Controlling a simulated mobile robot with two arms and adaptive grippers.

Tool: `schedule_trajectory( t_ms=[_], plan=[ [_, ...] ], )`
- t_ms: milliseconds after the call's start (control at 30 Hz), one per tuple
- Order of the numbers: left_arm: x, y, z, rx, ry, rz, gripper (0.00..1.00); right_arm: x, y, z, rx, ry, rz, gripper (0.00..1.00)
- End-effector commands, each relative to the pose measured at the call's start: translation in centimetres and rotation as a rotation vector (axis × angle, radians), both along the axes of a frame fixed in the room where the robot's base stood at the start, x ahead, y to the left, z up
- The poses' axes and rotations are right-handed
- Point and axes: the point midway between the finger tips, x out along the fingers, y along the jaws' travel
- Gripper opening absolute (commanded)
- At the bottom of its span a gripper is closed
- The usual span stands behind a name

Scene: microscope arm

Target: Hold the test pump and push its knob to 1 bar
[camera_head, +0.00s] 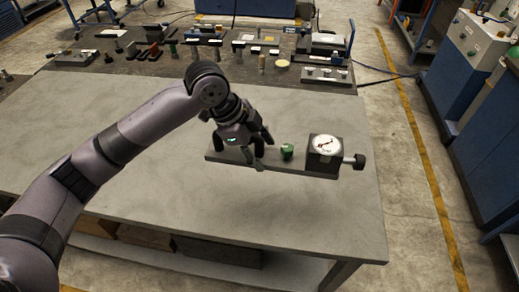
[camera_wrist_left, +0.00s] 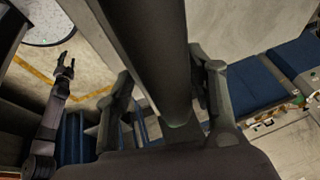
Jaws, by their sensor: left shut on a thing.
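The test pump is a grey bar (camera_head: 225,156) with a green knob (camera_head: 287,151), a dark gauge block with a white round dial (camera_head: 325,145), and a black knob (camera_head: 358,161) at its right end. The dial reading is too small to tell. My left gripper (camera_head: 257,160) is shut on the bar, left of the green knob. In the left wrist view the dark bar (camera_wrist_left: 150,55) runs between its fingers. I cannot tell whether the pump touches the table. My right gripper (camera_wrist_left: 66,65) shows in the left wrist view, open and empty, apart from the pump.
The grey table (camera_head: 190,200) is clear around the pump. Behind is a dark surface (camera_head: 130,75) with several tools and small fittings. A blue cabinet (camera_head: 460,75) stands on the right, past a yellow floor line (camera_head: 415,150).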

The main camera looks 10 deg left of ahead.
Motion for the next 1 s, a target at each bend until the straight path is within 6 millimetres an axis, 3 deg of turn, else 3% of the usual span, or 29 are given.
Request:
schedule_trajectory(
  t_ms=[1000],
  plan=[
    [0.1, -0.1, -5.4, -0.003, -0.003, 0.001, 0.0, 0.0, 0.2, -1.9, 0.003, 0.0, -0.001, 0.4]
  ],
)
